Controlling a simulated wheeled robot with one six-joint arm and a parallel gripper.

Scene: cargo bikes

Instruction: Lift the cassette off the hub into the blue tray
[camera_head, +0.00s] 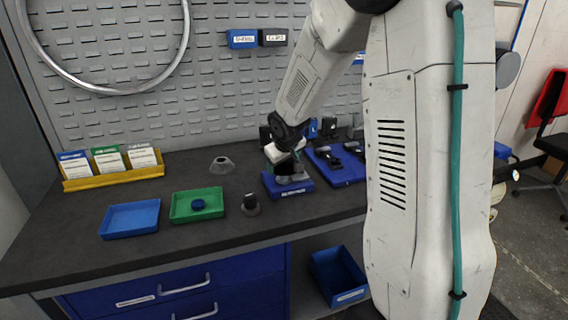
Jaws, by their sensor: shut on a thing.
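The blue tray (117,235) lies empty on the left of the dark bench, near its front edge. My gripper (287,168) points down over a blue stand (288,191) in the middle of the bench. It is shut on a dark piece, which seems to be the cassette, small and mostly hidden by the fingers. Grey metal parts show on the stand just below the gripper; the hub there is not clearly visible. I cannot tell whether the cassette still touches the hub.
A green tray (181,218) with a small dark round part (198,204) stands right of the blue tray. A small black-topped part (250,203) and a grey cone-shaped part (222,165) stand nearby. A yellow rack (115,177) with cards is at the left; a blue tool tray (345,176) is right.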

